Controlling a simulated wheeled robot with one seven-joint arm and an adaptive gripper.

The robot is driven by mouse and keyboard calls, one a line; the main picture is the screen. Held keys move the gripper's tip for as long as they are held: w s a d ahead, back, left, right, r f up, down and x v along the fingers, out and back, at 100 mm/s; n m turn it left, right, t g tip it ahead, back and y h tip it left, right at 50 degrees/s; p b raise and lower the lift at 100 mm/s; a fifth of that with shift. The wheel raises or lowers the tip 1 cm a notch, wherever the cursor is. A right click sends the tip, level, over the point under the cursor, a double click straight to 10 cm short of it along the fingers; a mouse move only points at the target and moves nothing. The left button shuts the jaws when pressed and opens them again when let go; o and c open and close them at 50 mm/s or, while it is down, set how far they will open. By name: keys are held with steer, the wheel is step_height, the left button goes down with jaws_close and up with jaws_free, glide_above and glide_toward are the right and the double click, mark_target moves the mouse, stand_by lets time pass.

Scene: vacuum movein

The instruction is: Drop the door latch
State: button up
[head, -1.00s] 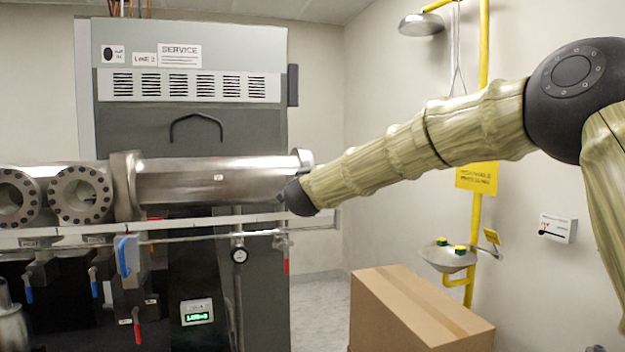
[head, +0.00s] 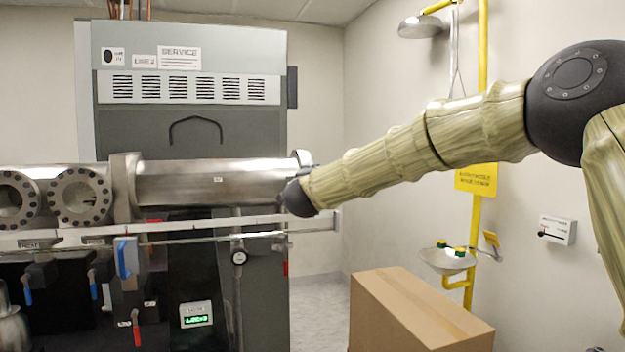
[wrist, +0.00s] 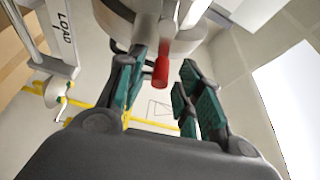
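A red-tipped handle (wrist: 161,72), which looks like the door latch, hangs from a round metal end piece (wrist: 185,38) in the wrist view. My gripper (wrist: 160,80) is open, with one teal-padded finger on each side of the red tip. Gaps show between the tip and both fingers, so I see no grip on it. In the head view my wrist is at the right end of the long steel cylinder (head: 215,182). The fingers and the red handle are hidden there; only a sliver of the round end (head: 303,157) shows.
A rail (head: 180,226) runs below the cylinder. Blue-handled (head: 122,258) and red-handled (head: 136,330) levers hang at lower left. A cardboard box (head: 415,310) stands at lower right, before an eyewash basin (head: 446,261). A bar marked LOAD (wrist: 62,35) shows in the wrist view.

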steer(key=s, duration=0.8)
steer(key=shift+a+f, duration=0.15)
steer(key=shift+a, duration=0.05)
